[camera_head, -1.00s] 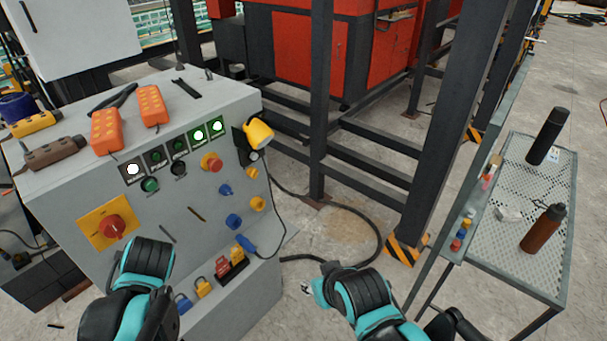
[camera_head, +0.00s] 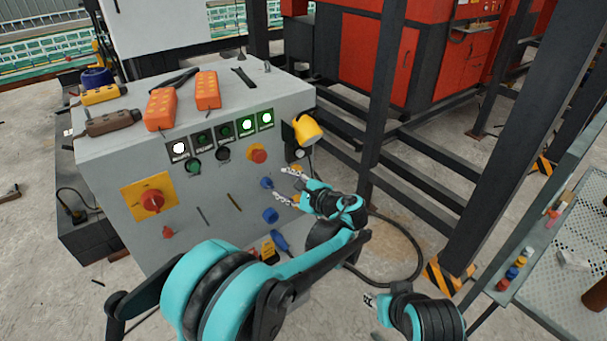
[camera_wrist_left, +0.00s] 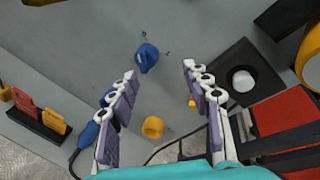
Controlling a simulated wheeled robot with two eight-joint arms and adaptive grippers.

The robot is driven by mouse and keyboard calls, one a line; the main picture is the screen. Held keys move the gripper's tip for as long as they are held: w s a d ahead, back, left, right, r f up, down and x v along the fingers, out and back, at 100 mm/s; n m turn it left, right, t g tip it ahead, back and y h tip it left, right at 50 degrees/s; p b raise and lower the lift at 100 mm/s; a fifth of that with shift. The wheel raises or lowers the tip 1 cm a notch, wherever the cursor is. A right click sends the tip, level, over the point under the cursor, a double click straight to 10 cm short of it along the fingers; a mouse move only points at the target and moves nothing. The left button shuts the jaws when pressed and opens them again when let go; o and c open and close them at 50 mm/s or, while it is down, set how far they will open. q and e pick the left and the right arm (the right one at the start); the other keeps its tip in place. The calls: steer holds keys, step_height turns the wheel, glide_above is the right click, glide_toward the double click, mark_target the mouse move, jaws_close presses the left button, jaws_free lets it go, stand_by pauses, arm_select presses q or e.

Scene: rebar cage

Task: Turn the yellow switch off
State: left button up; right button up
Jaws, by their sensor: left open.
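Two yellow knobs are on the grey panel's right side; I cannot tell which is the yellow switch. In the left wrist view the larger yellow knob (camera_wrist_left: 153,127) shows between the fingers, and a smaller one (camera_wrist_left: 192,101) is partly covered by the right finger. In the head view a yellow knob (camera_head: 297,169) shows beside the upper finger; the other is mostly hidden. My left gripper (camera_head: 282,186) is open and empty in front of the panel, its fingers spread around this area. My right gripper (camera_head: 369,300) is low at right; its jaw opening is unclear.
A blue knob (camera_wrist_left: 147,58) lies beyond my left fingertips. A yellow lamp (camera_head: 307,129) sticks out at the panel's upper right corner. Padlocks (camera_wrist_left: 40,117) and a blue plug (camera_head: 281,241) are lower down. Dark steel posts (camera_head: 380,100) stand right of the panel.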

arm_select(q)
steer(key=w+d+f+m+t+y, duration=0.1)
steer(key=w+d+f+m+t, duration=0.15)
steer(key=d, duration=0.65)
steer(key=w+a+m+b, duration=0.1)
steer(key=w+a+b, duration=0.1)
steer(key=w+a, duration=0.2)
steer(key=shift+w+a+y+b, duration=0.2)
steer(key=shift+w+y+b, duration=0.1)
steer(key=shift+w, duration=0.35)
jaws_close()
